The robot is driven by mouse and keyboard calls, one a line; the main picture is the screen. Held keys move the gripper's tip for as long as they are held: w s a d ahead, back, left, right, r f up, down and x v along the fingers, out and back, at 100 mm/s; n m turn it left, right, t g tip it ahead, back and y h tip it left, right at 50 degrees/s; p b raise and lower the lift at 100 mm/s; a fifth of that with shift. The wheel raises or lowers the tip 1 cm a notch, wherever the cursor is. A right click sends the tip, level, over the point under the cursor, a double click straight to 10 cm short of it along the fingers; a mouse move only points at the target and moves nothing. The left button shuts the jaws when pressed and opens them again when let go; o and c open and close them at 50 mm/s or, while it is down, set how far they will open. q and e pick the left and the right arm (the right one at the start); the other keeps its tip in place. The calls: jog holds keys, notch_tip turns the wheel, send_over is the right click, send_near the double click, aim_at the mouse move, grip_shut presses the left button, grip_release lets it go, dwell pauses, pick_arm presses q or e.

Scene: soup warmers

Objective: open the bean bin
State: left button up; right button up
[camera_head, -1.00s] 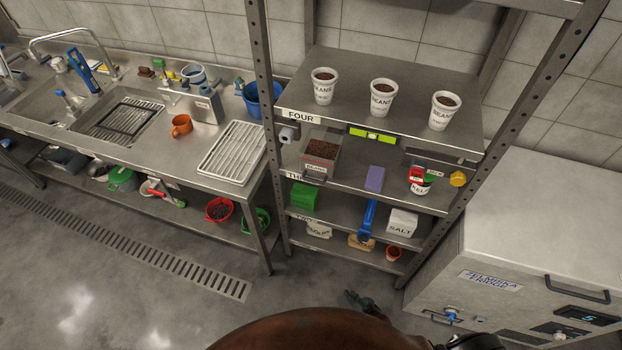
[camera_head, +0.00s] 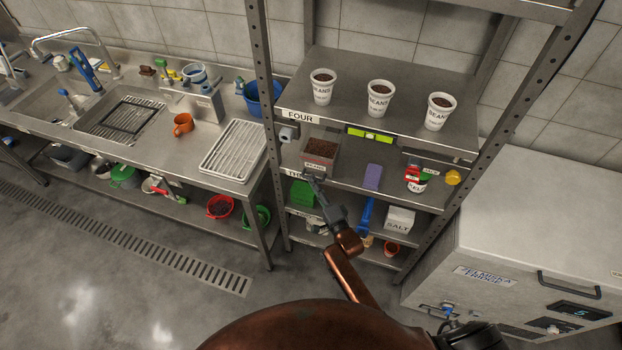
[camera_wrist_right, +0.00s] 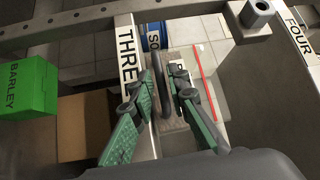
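The bean bin (camera_head: 320,149) is a clear box of brown beans with a white BEANS label, on the shelf marked three. I cannot tell whether its lid is shut. My right gripper (camera_head: 312,181) is at the bin's front, just below the label. In the right wrist view a dark bar-like handle (camera_wrist_right: 160,88) stands between the fingertips of my open right gripper (camera_wrist_right: 164,76). Whether either finger touches it is unclear. The bin's label is partly hidden by the fingers there. My left gripper is not in view.
A green barley box (camera_wrist_right: 25,88) sits on the shelf below, near the gripper. Shelf four (camera_head: 400,118), with three bean cups, is just above the bin. A rack post (camera_head: 262,110) stands left of it. A purple block (camera_head: 372,177) is to the right.

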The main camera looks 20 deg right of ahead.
jog(key=shift+x, duration=1.35)
jog(key=shift+c, duration=0.3)
grip_shut()
jog(key=shift+f, duration=0.1)
